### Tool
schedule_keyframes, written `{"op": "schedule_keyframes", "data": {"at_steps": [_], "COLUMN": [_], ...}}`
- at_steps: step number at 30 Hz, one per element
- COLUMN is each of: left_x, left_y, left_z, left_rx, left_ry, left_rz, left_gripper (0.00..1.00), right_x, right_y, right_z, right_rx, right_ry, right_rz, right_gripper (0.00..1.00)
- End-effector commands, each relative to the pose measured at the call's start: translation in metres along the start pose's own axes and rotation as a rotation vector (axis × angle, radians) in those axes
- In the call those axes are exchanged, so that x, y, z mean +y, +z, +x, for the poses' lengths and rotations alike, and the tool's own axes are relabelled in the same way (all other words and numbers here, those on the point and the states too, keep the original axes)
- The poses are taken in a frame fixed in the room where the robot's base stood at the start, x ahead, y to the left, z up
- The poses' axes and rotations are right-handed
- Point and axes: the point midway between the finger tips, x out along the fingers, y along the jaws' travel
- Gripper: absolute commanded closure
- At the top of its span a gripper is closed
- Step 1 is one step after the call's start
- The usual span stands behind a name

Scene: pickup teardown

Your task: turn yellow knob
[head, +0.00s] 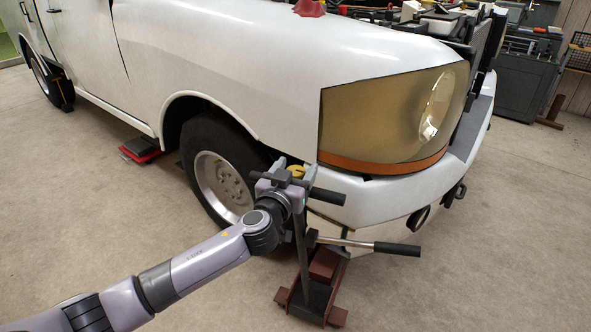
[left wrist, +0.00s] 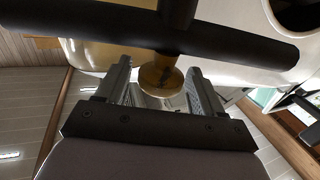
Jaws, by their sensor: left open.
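The yellow knob (head: 296,171) shows as a small round piece on the upper part of a floor jack (head: 303,250), by the truck's front bumper. My left gripper (head: 294,166) is at the knob with its jaws open. In the left wrist view the knob (left wrist: 160,77) lies between the two spread fingertips (left wrist: 158,82), with a visible gap on each side. A thick black bar (left wrist: 120,30) crosses above it there. My gripper hides part of the knob and the jack's post in the head view. My right gripper is not in view.
The jack's black crossbar (head: 328,196) and its handle with a black grip (head: 397,249) stick out to the right, close to my gripper. The white truck (head: 230,60), with its front wheel (head: 220,170) and headlight (head: 390,115), stands just behind. The floor at lower right is clear.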

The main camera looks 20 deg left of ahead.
Motion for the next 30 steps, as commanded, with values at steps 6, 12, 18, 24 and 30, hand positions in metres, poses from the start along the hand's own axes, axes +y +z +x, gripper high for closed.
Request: {"op": "schedule_keyframes", "data": {"at_steps": [6, 12, 18, 24, 30], "left_x": [0.0003, 0.0003, -0.0003, -0.0008, -0.0019], "left_y": [0.0, -0.0002, -0.0003, -0.0004, -0.0022], "left_z": [0.0001, 0.0, -0.0001, -0.0002, 0.0002], "left_rx": [0.0, 0.001, 0.001, 0.002, 0.003], "left_ry": [0.001, 0.0, 0.015, 0.087, 0.23], "left_rz": [0.0, 0.001, 0.004, 0.004, 0.004], "left_gripper": [0.36, 0.8, 0.8, 0.8, 0.8], "right_x": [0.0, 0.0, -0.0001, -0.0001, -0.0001], "right_y": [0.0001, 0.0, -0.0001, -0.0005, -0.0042], "right_z": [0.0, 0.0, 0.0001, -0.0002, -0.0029], "right_rx": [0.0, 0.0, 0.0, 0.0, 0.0], "right_ry": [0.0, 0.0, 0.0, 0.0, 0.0], "right_rz": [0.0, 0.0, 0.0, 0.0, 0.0], "right_gripper": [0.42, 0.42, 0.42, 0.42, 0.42]}}
